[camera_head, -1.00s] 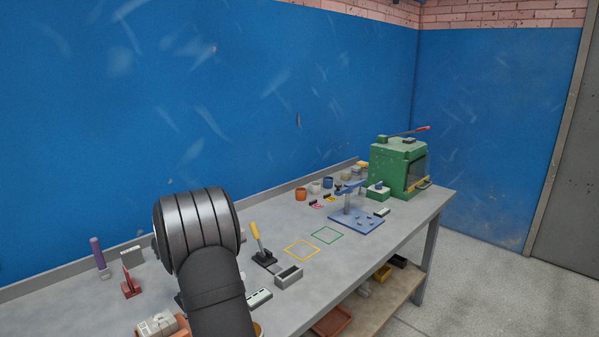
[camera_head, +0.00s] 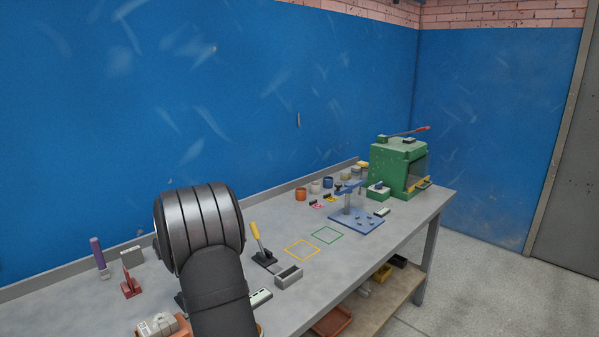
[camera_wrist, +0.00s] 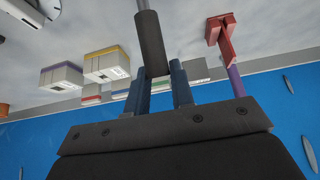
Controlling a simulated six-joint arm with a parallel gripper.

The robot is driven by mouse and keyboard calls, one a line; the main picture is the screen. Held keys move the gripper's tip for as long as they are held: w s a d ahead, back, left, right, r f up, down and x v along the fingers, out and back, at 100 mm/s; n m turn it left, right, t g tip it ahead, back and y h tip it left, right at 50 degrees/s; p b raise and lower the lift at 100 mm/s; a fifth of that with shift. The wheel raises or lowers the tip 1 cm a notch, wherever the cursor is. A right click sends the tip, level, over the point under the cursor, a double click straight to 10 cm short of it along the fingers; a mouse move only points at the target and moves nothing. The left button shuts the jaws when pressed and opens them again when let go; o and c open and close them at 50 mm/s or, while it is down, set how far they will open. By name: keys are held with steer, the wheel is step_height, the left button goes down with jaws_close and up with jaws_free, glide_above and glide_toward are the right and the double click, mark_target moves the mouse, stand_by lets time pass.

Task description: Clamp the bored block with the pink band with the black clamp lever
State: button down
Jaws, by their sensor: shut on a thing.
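My gripper (camera_wrist: 163,72) shows in the wrist view, its two blue-grey fingers shut on the black clamp lever (camera_wrist: 151,42), a dark rounded handle on a thinner grey rod. In the head view my arm hides the gripper and this lever. White bored blocks with coloured bands stand beyond the fingers in the wrist view. One has a yellow band (camera_wrist: 107,66) and another a purple band (camera_wrist: 62,77). A smaller one has a reddish band (camera_wrist: 91,97); I cannot tell whether it is the pink one. I cannot see what lies under the lever's clamp.
A red clamp (camera_head: 131,284) and a purple handle (camera_head: 98,252) stand at the left of the bench. A yellow-handled clamp (camera_head: 257,240) and a grey box (camera_head: 289,277) stand right of my arm. A blue fixture (camera_head: 356,221) and green press (camera_head: 398,168) are farther right.

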steer(key=shift+s+d+r, duration=0.4)
steer(key=shift+s+d, duration=0.05)
stand_by(0.3)
steer(key=shift+s+d+r, duration=0.25)
steer(key=shift+s+d, duration=0.25)
steer(key=shift+d, duration=0.05)
steer(key=shift+s, duration=0.1)
steer(key=shift+s+d+r, duration=0.1)
steer(key=shift+s+d, duration=0.45)
steer(key=shift+d, duration=0.05)
